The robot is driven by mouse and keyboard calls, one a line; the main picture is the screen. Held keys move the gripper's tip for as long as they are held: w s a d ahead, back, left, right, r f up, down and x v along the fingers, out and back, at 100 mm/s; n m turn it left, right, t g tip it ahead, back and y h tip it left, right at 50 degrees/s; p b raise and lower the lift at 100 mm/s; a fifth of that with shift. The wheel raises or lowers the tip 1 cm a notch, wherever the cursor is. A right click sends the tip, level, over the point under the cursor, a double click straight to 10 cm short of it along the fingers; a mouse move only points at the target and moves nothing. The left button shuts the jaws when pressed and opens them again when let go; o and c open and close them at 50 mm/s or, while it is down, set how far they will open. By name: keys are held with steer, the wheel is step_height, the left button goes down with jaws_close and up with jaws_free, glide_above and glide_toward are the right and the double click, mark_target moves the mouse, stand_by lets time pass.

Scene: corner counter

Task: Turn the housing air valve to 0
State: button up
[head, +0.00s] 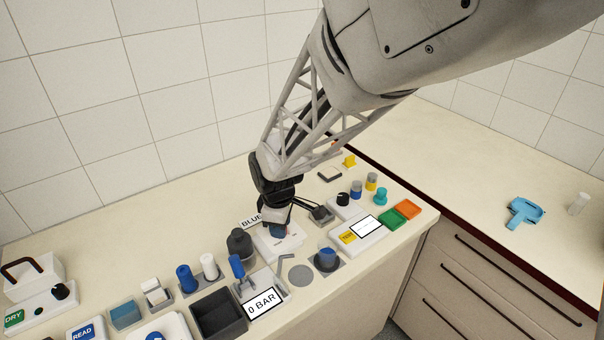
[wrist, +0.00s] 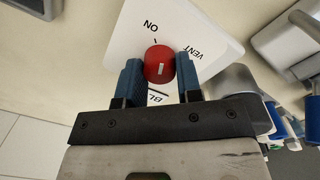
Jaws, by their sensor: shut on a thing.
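In the wrist view a round red knob (wrist: 158,63) with a short white mark stands on a white panel (wrist: 122,42). I read ON and VENT on the panel, and a label beginning BL is partly hidden by my gripper. The blue fingers of my gripper (wrist: 160,80) are shut on the knob, one on each side. In the head view my gripper (head: 278,229) reaches down onto the white unit (head: 292,243), and the knob is hidden there. I cannot tell which setting the knob's mark points to.
A dark bottle (head: 240,243) and a blue-handled part (head: 237,266) stand close left of the white unit. A black open bin (head: 218,315) is in front. A blue-topped holder (head: 326,258) is to the right.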

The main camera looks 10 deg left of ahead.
steer(key=shift+r+n, duration=0.1)
steer(key=shift+n, duration=2.1)
steer(key=o, duration=0.9)
steer(key=shift+o, duration=0.2)
steer(key=shift+s+r, duration=0.1)
steer(key=shift+r, duration=3.75)
steer(key=shift+d, duration=0.1)
